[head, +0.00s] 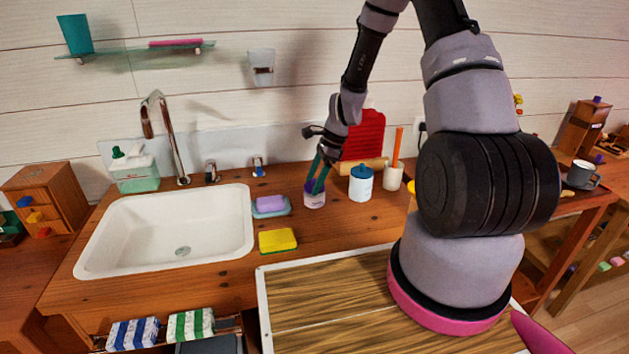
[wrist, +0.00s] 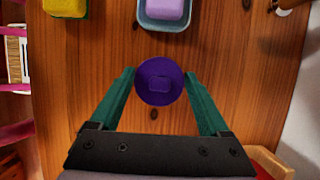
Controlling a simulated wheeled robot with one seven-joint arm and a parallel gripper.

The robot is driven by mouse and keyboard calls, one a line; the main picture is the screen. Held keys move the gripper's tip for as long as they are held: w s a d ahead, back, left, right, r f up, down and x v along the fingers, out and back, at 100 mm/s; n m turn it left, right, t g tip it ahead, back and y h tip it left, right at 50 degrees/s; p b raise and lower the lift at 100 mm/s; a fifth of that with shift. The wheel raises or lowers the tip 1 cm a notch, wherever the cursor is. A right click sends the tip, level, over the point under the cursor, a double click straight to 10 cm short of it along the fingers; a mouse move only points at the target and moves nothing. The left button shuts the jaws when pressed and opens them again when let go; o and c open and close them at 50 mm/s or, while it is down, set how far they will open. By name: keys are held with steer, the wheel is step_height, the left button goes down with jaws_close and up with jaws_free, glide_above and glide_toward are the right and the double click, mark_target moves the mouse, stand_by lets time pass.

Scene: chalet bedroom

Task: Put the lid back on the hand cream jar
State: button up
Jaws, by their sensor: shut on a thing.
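The hand cream jar (head: 314,201) is a small pale lavender pot on the wooden counter, right of the sink. Its dark purple lid (wrist: 160,82) is round with a small raised knob and shows between my green fingers in the wrist view. My gripper (head: 317,184) points down over the jar and is shut on the lid. The lid is at the jar's mouth; whether it is fully seated I cannot tell. In the wrist view the lid hides the jar below it.
A white jar with a blue lid (head: 361,184) and a cup with an orange-handled item (head: 393,177) stand to the right. A lavender soap in a blue dish (head: 271,207) and a yellow sponge (head: 278,241) lie left. The sink (head: 100,258) is further left.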

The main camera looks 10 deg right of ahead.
stand_by(0.3)
steer(key=o, duration=1.2)
steer(key=shift+c, duration=0.2)
steer(key=shift+r, duration=0.1)
steer(key=shift+r, duration=3.4)
jaws_close()
steer(key=shift+f, duration=0.1)
